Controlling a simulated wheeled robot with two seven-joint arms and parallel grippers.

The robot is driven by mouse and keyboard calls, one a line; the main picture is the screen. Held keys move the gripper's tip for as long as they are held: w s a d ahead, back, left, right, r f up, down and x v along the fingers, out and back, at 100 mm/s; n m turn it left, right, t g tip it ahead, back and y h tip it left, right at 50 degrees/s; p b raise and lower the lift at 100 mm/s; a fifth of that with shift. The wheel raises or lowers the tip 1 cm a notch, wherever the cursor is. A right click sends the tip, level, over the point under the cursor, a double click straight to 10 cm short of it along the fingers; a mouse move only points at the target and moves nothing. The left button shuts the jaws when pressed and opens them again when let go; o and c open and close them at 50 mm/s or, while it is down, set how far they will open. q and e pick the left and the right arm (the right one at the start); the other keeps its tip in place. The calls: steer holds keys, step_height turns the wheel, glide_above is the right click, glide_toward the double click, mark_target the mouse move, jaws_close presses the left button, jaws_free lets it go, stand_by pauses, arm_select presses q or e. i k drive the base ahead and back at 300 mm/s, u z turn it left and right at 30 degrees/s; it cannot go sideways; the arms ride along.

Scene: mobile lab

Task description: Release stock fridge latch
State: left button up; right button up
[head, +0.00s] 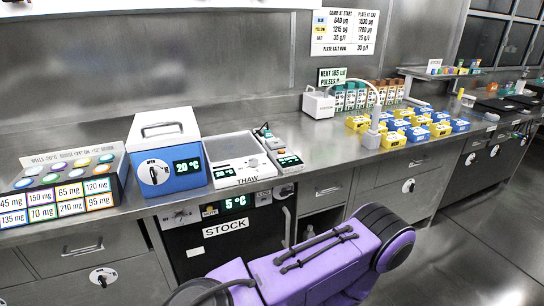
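The stock fridge (213,246) is set under the counter, with a dark front and a white STOCK label. Its green display (235,202) reads 5 °C. A pale plate with a small dark fitting (180,214) sits at its upper left. Another small pale plate with lettering (263,197) sits right of the display. A vertical pale handle (286,226) is at the right edge. I cannot tell which fitting is the latch or its position. The door looks closed; its lower part is hidden behind a purple and black body. Neither of my grippers is in view.
On the counter above stand a blue-fronted unit (164,150) showing 20 °C, a THAW tray unit (238,157) and a rack of coloured caps (70,180). Yellow and blue boxes (393,139) stand further right. The floor (470,240) at the right is clear.

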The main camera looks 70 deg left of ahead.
mark_target(284, 193)
steer(key=u, duration=0.9)
steer(key=i, duration=0.9)
steer(key=u, duration=0.9)
